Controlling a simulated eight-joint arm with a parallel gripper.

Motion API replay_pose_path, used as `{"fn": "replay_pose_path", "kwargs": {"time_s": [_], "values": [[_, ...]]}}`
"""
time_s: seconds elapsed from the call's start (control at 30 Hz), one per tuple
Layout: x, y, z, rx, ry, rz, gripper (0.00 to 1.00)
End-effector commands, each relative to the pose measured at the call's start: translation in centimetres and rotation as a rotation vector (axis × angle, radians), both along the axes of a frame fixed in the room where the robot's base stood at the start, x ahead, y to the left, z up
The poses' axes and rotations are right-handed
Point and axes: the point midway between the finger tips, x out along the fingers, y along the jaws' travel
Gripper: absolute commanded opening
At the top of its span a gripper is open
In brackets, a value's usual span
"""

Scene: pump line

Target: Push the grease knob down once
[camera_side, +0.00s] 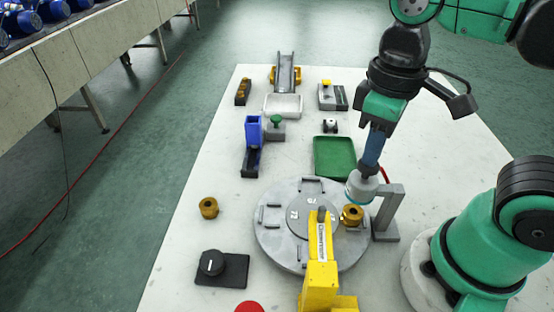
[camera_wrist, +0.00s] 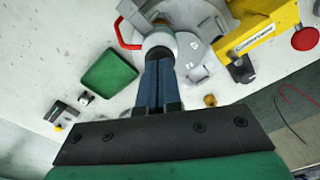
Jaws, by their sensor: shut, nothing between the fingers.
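The grease dispenser is a pale cylinder (camera_side: 361,187) with a teal lower band, held by a grey bracket (camera_side: 389,218) at the right edge of the round turntable. A dark knob (camera_side: 368,172) tops it and also shows in the wrist view (camera_wrist: 159,52). My gripper (camera_side: 371,165) points down with its blue fingers shut and empty, right over the knob. In the wrist view my fingertips (camera_wrist: 157,63) line up with the knob and partly cover it. Contact looks likely, but I cannot tell whether the knob is pressed.
A brass part (camera_side: 352,215) sits on the turntable (camera_side: 268,233) below the dispenser. A yellow press (camera_side: 320,275) stands at the front. A green tray (camera_side: 334,156) lies left of my fingers. A red hose or handle (camera_wrist: 124,35) curves beside the dispenser.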

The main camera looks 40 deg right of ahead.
Motion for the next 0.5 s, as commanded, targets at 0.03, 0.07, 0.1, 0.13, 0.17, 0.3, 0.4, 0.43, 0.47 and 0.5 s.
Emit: {"fn": "replay_pose_path", "kwargs": {"time_s": [0.03,0.07,0.1,0.13,0.17,0.3,0.4,0.43,0.47,0.5], "values": [[-0.01,0.00,-0.16,0.000,0.000,0.000,0.00],[-0.01,0.00,-0.25,0.000,0.000,0.000,0.00],[-0.01,0.00,-0.36,0.000,0.000,0.000,0.00],[-0.02,-0.01,-0.45,0.000,0.000,0.000,0.00],[-0.02,-0.01,-0.41,0.000,0.000,0.000,0.00],[-0.01,0.00,-0.52,0.000,0.000,0.000,0.00],[-0.01,0.00,-0.77,0.000,0.000,0.000,0.00],[-0.01,0.00,-0.86,0.000,0.000,0.000,0.00],[-0.01,0.00,-0.95,0.000,0.000,0.000,0.00],[-0.01,0.00,-1.07,0.000,0.000,0.000,0.00]]}}
